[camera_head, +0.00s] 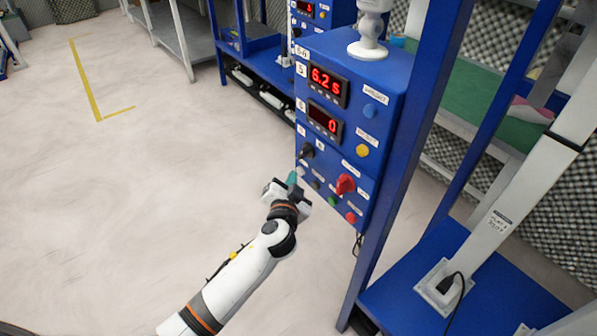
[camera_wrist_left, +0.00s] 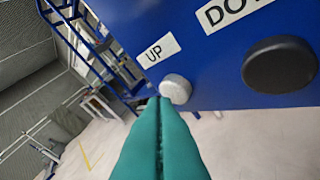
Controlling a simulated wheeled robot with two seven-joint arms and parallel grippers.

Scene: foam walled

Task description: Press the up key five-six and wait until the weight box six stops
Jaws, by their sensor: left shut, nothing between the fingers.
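A blue control box (camera_head: 385,80) stands on a blue frame in the head view, with two red displays reading 6.2 s and 0. In the left wrist view a white round key (camera_wrist_left: 175,89) sits beside the label UP (camera_wrist_left: 158,50). A black round key (camera_wrist_left: 280,64) is to its right, by a partly cut-off label. My left gripper (camera_head: 294,178) is at the lower left of the panel. Its green fingers (camera_wrist_left: 160,112) are shut with nothing between them, their tips at the lower edge of the white key. I cannot tell whether they touch it. My right gripper is not in view.
A blue upright post (camera_head: 405,140) stands close to the right. The floor on the left is free, with a yellow line (camera_head: 86,82).

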